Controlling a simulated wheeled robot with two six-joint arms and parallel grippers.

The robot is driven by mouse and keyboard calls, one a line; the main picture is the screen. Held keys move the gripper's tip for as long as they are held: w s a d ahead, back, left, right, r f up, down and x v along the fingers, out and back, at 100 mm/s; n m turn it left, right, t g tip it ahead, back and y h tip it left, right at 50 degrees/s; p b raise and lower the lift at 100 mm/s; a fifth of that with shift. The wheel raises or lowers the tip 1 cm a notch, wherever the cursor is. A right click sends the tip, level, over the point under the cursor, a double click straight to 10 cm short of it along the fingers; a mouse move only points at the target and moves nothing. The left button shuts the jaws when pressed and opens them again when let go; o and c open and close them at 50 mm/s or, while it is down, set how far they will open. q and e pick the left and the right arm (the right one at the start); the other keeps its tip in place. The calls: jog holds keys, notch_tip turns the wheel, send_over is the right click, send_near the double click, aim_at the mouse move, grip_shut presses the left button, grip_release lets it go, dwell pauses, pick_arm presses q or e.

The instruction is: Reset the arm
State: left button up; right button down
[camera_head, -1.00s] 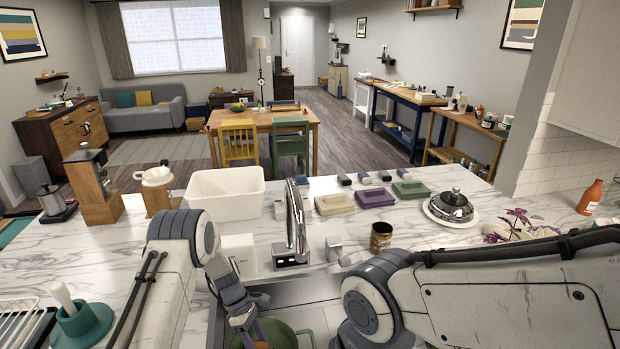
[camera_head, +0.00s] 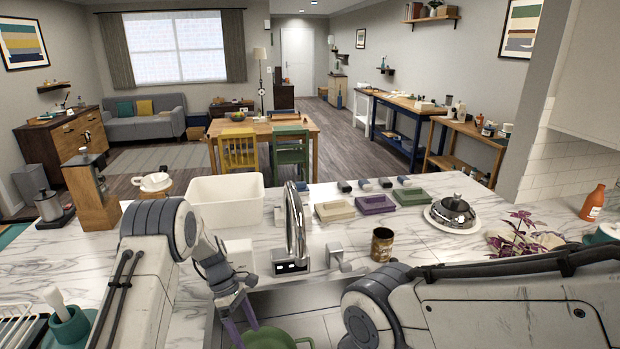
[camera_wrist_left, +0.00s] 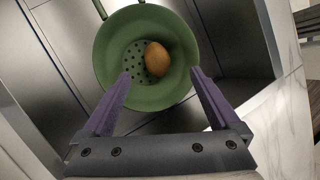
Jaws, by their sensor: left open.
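My left gripper (camera_head: 243,324) has purple fingers and points down over the sink. In the left wrist view the left gripper (camera_wrist_left: 161,74) is open, with nothing held between its fingers. Beyond the fingertips is a green colander (camera_wrist_left: 112,42) with a perforated bottom; it also shows at the lower edge of the head view (camera_head: 277,341). A brown, rounded item (camera_wrist_left: 157,60) lies in the colander. My right arm reaches in from the right in the head view, but its gripper is out of frame.
The faucet (camera_head: 294,232) stands close to the right of my left forearm. A white basin (camera_head: 226,202) is behind it. A brown cup (camera_head: 382,244) and a domed silver lid (camera_head: 454,208) stand on the marble counter. A teal holder (camera_head: 70,328) is at lower left.

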pick_arm(q)
jog(key=s+d+r+m+t+y+b, duration=0.1)
jog(key=s+d+r+m, duration=0.4)
jog(key=r, duration=0.3)
jog(key=s+d+r+m+y+b, duration=0.1)
jog(key=s+d+r+m+y, duration=0.1)
jog(key=s+d+r+m, duration=0.5)
jog(key=s+r+m+t, duration=0.2)
jog(key=s+r+m, duration=0.2)
jog(key=s+m, duration=0.7)
jog(key=s, duration=0.6)
jog(key=shift+a+r+m+t, duration=0.2)
jog(key=shift+a+m+t, duration=0.15)
jog(key=shift+m+t, duration=0.05)
jog(key=shift+s, duration=0.1)
dwell(1.0)
